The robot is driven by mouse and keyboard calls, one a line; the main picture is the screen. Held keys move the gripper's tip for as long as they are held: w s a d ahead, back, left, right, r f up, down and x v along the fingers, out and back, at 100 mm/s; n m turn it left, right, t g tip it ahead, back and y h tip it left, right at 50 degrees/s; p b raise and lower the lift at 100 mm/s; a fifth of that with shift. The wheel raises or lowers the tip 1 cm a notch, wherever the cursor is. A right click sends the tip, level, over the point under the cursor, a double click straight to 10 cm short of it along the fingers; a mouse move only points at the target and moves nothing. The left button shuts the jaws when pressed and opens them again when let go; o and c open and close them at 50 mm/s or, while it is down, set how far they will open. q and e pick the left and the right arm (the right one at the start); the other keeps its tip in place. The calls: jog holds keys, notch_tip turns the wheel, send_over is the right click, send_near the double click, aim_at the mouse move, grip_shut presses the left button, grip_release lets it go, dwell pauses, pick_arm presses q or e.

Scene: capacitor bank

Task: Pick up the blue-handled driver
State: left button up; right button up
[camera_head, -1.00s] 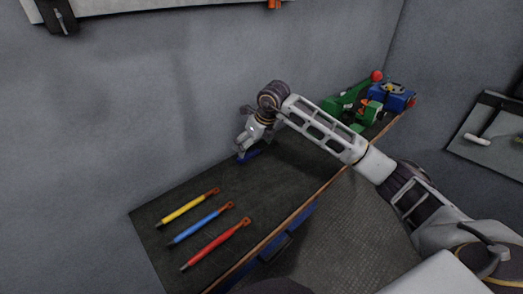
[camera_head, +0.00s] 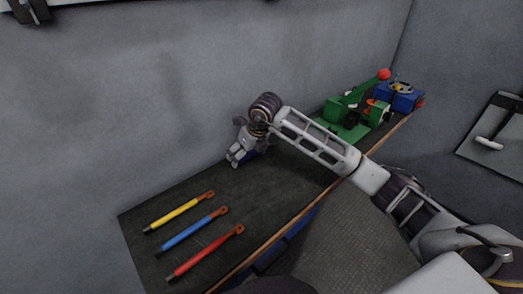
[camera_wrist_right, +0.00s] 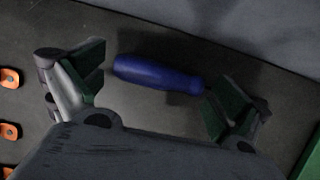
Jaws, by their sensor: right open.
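The blue-handled driver (camera_wrist_right: 158,75) lies on the dark bench top, its handle between the two fingers in the right wrist view. Its shaft end is partly hidden by the finger on the right. In the head view only a bit of its blue (camera_head: 250,156) shows behind my right gripper (camera_head: 235,160). My right gripper (camera_wrist_right: 156,88) is open around the handle, with a gap visible on both sides. How high it is above the bench is hard to tell. My left gripper is not in view.
A yellow tool (camera_head: 179,212), a blue tool (camera_head: 193,230) and a red tool (camera_head: 206,252) lie at the bench's near left. A green device (camera_head: 348,112) and a blue box (camera_head: 397,97) stand at the far right end. A grey wall (camera_head: 150,100) runs close behind the bench.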

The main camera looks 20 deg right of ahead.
jog(key=shift+w+f, duration=0.1)
jog(key=shift+f, duration=0.05)
jog(key=c, duration=0.9)
jog(key=shift+o, duration=0.2)
notch_tip(320, 180, up, 10)
dwell(0.7)
dwell(0.4)
